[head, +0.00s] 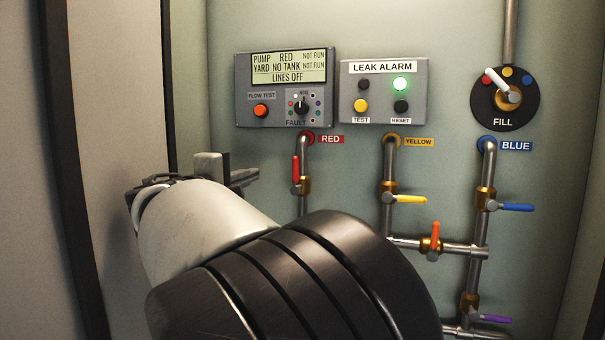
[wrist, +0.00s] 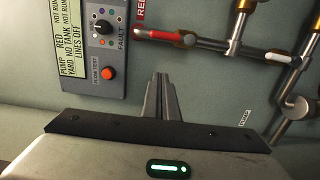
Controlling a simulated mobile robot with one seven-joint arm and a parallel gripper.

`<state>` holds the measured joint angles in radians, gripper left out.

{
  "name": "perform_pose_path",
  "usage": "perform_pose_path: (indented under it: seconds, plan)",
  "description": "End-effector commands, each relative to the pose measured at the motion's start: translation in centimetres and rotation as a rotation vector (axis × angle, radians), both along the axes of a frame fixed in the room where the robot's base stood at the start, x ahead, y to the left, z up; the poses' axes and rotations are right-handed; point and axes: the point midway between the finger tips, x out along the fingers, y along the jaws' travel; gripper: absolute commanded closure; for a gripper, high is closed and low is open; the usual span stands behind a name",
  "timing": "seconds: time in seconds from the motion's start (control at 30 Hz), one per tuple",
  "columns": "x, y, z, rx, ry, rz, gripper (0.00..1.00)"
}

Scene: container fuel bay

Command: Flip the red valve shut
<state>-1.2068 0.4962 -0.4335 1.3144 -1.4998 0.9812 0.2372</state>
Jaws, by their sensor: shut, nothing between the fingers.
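The red valve has a red lever (head: 296,169) on a brass body (head: 305,186), on the pipe below the RED label. The lever points up, in line with its vertical pipe. In the wrist view, which is turned on its side, the red lever (wrist: 157,35) lies along the pipe near the top. My gripper (head: 252,176) is shut and empty, left of the red lever in the head view and apart from it. In the wrist view the closed fingers (wrist: 160,80) point toward the wall, below the lever in the picture.
The pump panel (head: 285,90) and leak alarm box (head: 382,92) are above the pipes. A FILL dial (head: 505,98) is at upper right.

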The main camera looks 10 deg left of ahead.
Motion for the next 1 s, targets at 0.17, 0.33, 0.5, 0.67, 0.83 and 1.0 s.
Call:
perform_pose_path:
  seconds: [0.17,0.33,0.5,0.67,0.83,1.0]
  plan:
    - [4.0,-0.8,0.3,-0.002,0.0,-0.004,1.0]
    - [7.4,-1.5,0.3,-0.002,0.0,-0.003,1.0]
    - [7.3,-4.0,0.1,0.0,0.001,0.0,1.0]
    - [7.3,-5.1,0.0,0.0,0.001,0.001,1.0]
    - [7.4,-5.3,0.0,0.0,0.001,0.001,1.0]
    - [7.4,-5.3,0.0,0.0,0.001,0.001,1.0]
